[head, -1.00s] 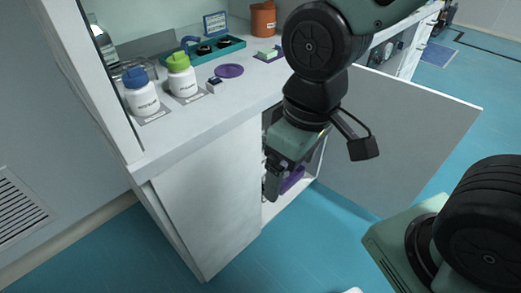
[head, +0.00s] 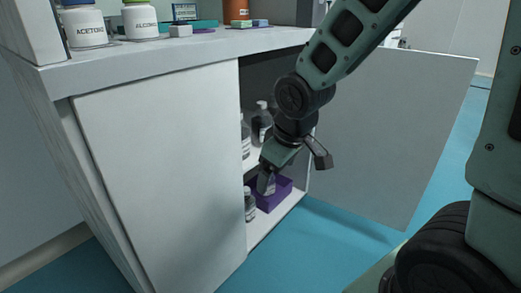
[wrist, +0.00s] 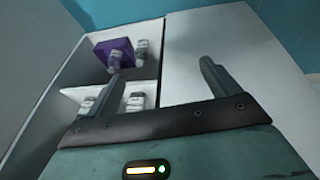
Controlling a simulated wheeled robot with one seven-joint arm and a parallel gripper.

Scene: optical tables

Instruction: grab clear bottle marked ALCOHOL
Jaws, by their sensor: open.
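Several clear bottles stand inside the open cabinet, and their labels are too small to read, so I cannot tell which is marked ALCOHOL. Two are on the upper shelf, one at the front (head: 245,138) and one behind it (head: 262,122). Another clear bottle (head: 249,206) stands low, beside a purple bin (head: 283,195). A further bottle is at the bin, partly hidden by my gripper (head: 264,178). The wrist view shows bottles by the bin (wrist: 115,61) (wrist: 141,52) and on the shelf (wrist: 87,106) (wrist: 136,101). My gripper (wrist: 163,74) is open, with nothing between its fingers.
The open cabinet door (head: 400,130) stands to the right of my arm. A closed white panel (head: 165,180) is to the left. On the counter stand white bottles labelled ACETONE (head: 84,27) and ALCOHOL (head: 140,21), the latter with a green cap.

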